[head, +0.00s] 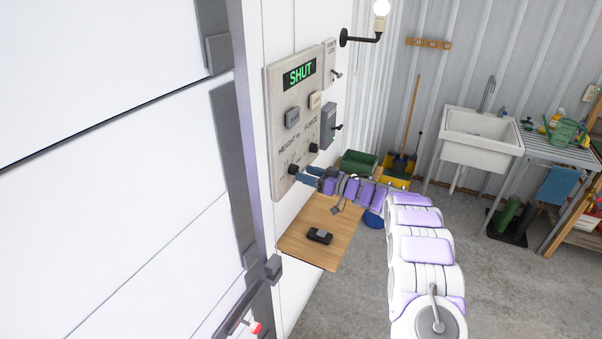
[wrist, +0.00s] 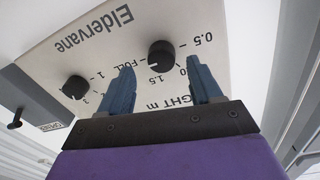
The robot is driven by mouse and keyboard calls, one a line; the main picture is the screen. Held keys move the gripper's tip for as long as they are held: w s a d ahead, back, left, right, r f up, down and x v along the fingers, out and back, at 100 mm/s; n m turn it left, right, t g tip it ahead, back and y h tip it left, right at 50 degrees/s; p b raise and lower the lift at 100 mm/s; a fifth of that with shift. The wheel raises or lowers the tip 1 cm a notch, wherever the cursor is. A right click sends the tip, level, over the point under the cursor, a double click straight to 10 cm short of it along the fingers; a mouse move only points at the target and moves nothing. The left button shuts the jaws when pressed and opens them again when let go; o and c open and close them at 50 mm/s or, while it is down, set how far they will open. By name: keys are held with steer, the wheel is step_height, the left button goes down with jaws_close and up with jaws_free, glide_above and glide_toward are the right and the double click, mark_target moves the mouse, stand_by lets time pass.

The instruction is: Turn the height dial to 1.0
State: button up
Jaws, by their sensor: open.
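The height dial (head: 293,169) is a black knob low on the left of the beige control panel (head: 280,85). In the wrist view the height dial (wrist: 161,56) shows between the fingertips, with the printed 0.5 and 1.5 readable around it. The view is upside down, and the right finger hides part of the scale and the word HEIGHT. I cannot make out where the knob points. My gripper (head: 308,173) has blue fingers and is just in front of the dial. In the wrist view my gripper (wrist: 160,66) is open, with no clear contact on the knob.
A second, force dial (head: 314,147) sits right of the height dial. Switch boxes (head: 329,127) are mounted right of the panel. A wooden shelf (head: 330,222) below holds a small dark object (head: 319,236).

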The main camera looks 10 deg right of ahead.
mark_target(294, 170)
steer(key=x, duration=0.3)
steer(key=shift+r, duration=0.1)
steer(key=c, duration=1)
